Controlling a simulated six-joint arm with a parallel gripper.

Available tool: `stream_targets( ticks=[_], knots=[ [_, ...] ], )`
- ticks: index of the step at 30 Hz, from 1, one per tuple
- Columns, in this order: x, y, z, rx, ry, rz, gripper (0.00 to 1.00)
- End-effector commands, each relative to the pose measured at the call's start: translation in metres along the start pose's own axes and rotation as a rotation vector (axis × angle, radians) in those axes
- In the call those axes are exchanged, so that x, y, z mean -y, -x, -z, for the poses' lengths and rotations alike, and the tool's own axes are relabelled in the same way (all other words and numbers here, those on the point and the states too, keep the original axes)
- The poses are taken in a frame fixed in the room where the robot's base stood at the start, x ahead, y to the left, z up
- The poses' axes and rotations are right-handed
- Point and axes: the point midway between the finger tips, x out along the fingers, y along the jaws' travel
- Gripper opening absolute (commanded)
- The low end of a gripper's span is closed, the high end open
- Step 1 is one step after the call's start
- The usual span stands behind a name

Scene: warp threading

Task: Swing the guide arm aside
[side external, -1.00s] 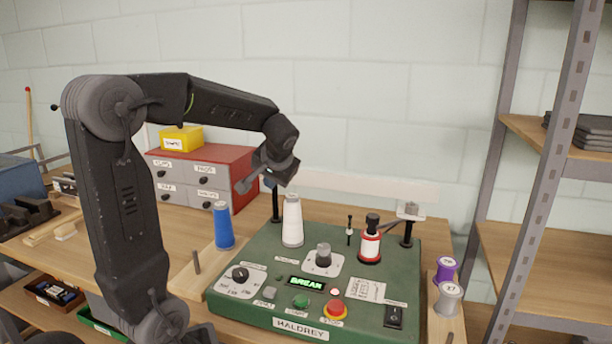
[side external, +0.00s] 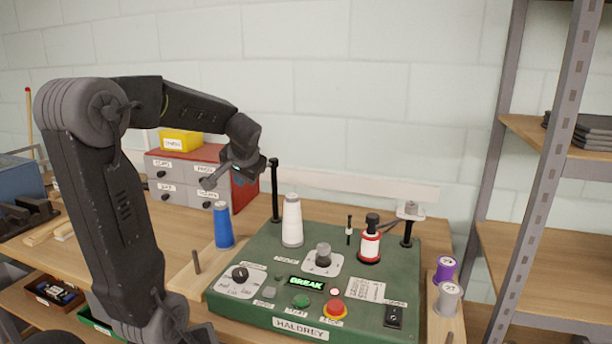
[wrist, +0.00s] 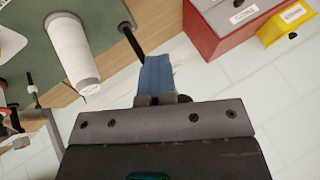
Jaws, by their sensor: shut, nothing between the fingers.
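A black post (side external: 275,192) stands at the back left of the green machine (side external: 240,272); it also shows in the wrist view (wrist: 131,40). I cannot clearly make out a guide arm on it. A thin dark bent piece (side external: 391,218) shows beside the red and white spool (side external: 370,246), near the right post (side external: 407,234). My gripper (side external: 240,178) is in the air left of the black post's upper part, apart from it in the side view. Its fingers (wrist: 155,80) are shut and empty, and they cover the post's far end in the wrist view.
A white cone (side external: 292,222) stands on the machine, right of the black post. A blue cone (side external: 224,228) stands left of the machine, below my gripper. A red-topped drawer cabinet (side external: 188,166) with a yellow box (side external: 181,141) stands behind. The display (side external: 306,284) reads BREAK.

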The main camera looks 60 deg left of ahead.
Motion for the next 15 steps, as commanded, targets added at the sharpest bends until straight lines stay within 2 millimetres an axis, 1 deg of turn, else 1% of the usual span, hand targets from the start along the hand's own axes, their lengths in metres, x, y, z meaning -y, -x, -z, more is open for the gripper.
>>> stream_targets(
  ticks=[1, 7, 12, 15],
  knots=[
    [0.0039, -0.0024, -0.0016, 0.007, 0.0, 0.01, 0.0],
    [0.0046, -0.003, -0.002, 0.009, 0.0, 0.012, 0.0],
    [0.0039, -0.0029, -0.0025, 0.01, 0.0, 0.012, 0.0],
    [-0.0001, 0.0006, -0.0046, 0.009, 0.0, 0.011, 0.0]
  ],
)
